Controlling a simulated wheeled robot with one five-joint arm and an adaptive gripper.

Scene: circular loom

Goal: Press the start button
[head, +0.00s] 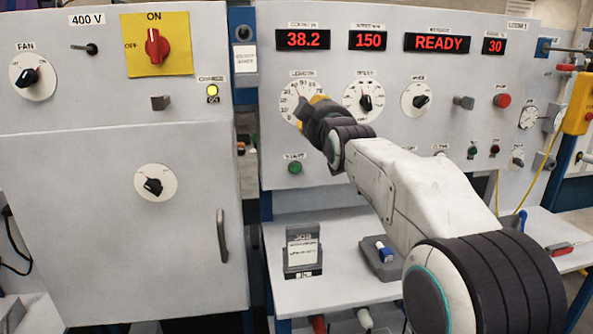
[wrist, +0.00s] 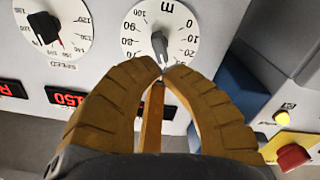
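The green start button (head: 294,168) is on the grey control panel, under a small label and below the dial labelled as length. My gripper (head: 307,108) is in front of that length dial (head: 290,96), above and slightly right of the button. In the wrist view, the yellow-brown fingers of my gripper (wrist: 162,70) curve together and their tips nearly meet at the lower end of the dial's grey knob (wrist: 160,45). No held object shows between them. Contact with the knob cannot be told. The start button is not visible in the wrist view.
Red displays across the panel top read 38.2, 150, READY (head: 437,42) and 30. A speed dial (head: 363,101) and a red button (head: 502,100) are to the right. Below, a shelf (head: 335,292) holds a job card stand (head: 303,250). A grey cabinet (head: 110,225) stands left.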

